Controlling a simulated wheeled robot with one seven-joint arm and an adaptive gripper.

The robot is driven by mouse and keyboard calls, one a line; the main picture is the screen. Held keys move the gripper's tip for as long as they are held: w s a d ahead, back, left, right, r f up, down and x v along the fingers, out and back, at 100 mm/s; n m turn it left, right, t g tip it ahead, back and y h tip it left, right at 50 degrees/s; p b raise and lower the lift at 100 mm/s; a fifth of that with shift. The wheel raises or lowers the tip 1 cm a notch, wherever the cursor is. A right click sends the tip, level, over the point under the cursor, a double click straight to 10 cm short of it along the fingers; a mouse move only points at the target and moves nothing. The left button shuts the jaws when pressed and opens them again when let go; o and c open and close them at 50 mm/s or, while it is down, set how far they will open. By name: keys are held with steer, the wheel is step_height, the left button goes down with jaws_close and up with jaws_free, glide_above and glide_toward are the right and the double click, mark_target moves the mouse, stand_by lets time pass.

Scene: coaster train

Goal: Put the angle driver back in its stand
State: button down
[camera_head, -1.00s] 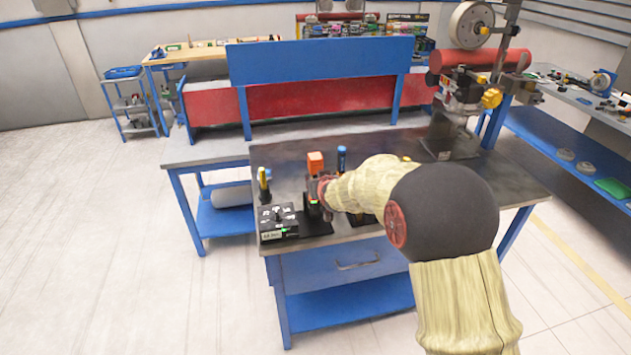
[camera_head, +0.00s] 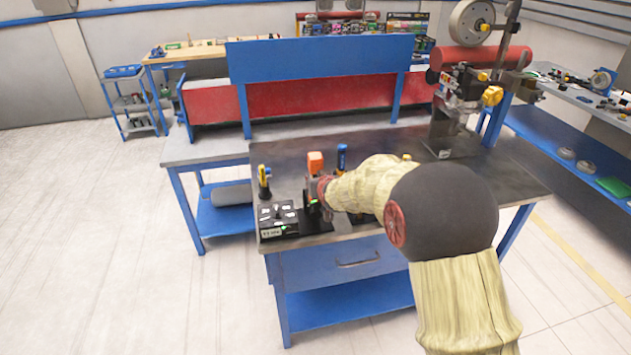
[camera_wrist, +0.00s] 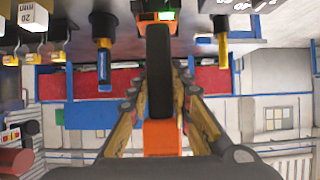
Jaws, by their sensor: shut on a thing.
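The angle driver has an orange end (camera_head: 315,162) that stands up above the front of the grey workbench. In the wrist view its black body (camera_wrist: 158,70) runs up the middle, with orange at both ends. My gripper (camera_wrist: 160,80) is shut on this black body, one finger on each side. In the head view my wrist hides most of the driver. A black stand (camera_head: 318,222) is on the bench directly below it. The driver's lower end is at the stand, but I cannot tell whether it is fully seated.
A black box (camera_head: 279,219) with a small display sits left of the stand. A yellow tool (camera_head: 264,178) stands behind it, and a blue-handled tool (camera_head: 342,158) stands right of the driver. A machine with a reel (camera_head: 471,25) occupies the bench's right end. The bench middle is fairly clear.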

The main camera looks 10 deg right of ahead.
steer(key=c, duration=1.6)
jaws_free()
steer(key=shift+o, duration=0.3)
